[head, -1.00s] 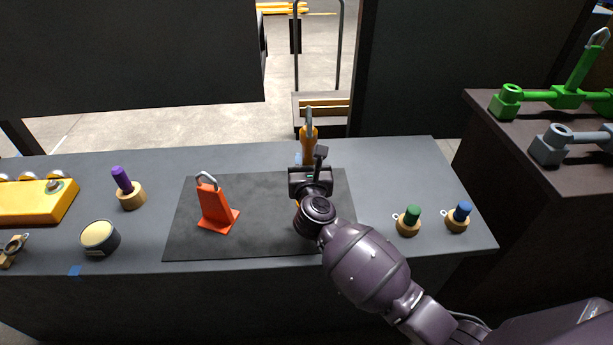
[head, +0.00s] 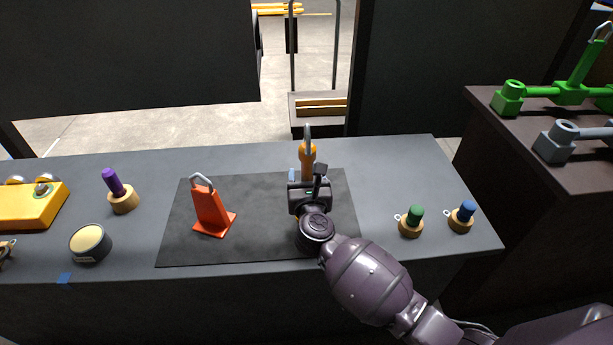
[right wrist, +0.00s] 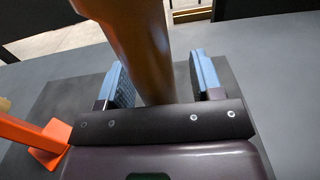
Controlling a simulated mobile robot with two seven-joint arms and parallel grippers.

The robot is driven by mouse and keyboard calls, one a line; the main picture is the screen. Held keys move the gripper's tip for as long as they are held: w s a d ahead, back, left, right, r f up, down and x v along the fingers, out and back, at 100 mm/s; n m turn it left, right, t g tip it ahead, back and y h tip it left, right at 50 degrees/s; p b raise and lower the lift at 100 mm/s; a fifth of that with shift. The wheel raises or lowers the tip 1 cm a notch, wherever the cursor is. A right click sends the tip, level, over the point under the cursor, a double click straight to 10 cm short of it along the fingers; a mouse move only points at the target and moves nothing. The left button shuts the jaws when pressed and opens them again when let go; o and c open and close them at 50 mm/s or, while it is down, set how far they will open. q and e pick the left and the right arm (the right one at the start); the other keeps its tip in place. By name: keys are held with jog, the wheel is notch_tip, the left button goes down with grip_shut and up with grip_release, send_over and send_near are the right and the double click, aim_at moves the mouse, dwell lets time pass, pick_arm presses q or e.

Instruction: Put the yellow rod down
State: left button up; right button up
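The yellow rod (head: 307,150), orange-yellow with a grey metal loop on top, stands about upright behind my right gripper (head: 307,176) at the right part of the dark mat (head: 262,185). In the right wrist view the rod (right wrist: 143,45) runs between the two blue-padded fingers of my right gripper (right wrist: 163,84). The fingers are apart, with a gap showing on each side of the rod. The rod's foot is hidden behind the gripper, so its contact with the mat cannot be seen. My left gripper is not in view.
An orange cone-like piece (head: 210,212) with a loop stands on the mat's left. Green (head: 411,220) and blue (head: 462,216) knobbed pieces stand to the right. A purple peg (head: 113,181), a round tin (head: 90,243) and a yellow box (head: 32,207) are at the left.

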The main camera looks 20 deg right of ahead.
jog(key=shift+r, duration=0.1)
jog(key=shift+r, duration=0.15)
jog(key=s+a+n+t+y+p, duration=0.1)
jog(key=s+a+n+t+y, duration=0.15)
jog(key=s+n, duration=1.25)
jog(key=s+d+f+n+g+y, duration=0.1)
jog(key=s+d+f+n+g, duration=0.2)
jog(key=s+n, duration=0.5)
jog(key=s+d+f+n+g, duration=0.2)
jog(key=s+f+n+g, duration=0.1)
jog(key=s+f+n, duration=0.2)
jog(key=s+d+f+n+g+y, duration=0.1)
jog(key=s+d+f+n+g, duration=0.2)
jog(key=s+n, duration=0.7)
jog(key=f+n, duration=0.1)
jog(key=n, duration=0.1)
jog(key=shift+s+d+f+n+y, duration=0.3)
jog(key=shift+s+d+f+y, duration=0.05)
jog(key=shift+g, duration=0.25)
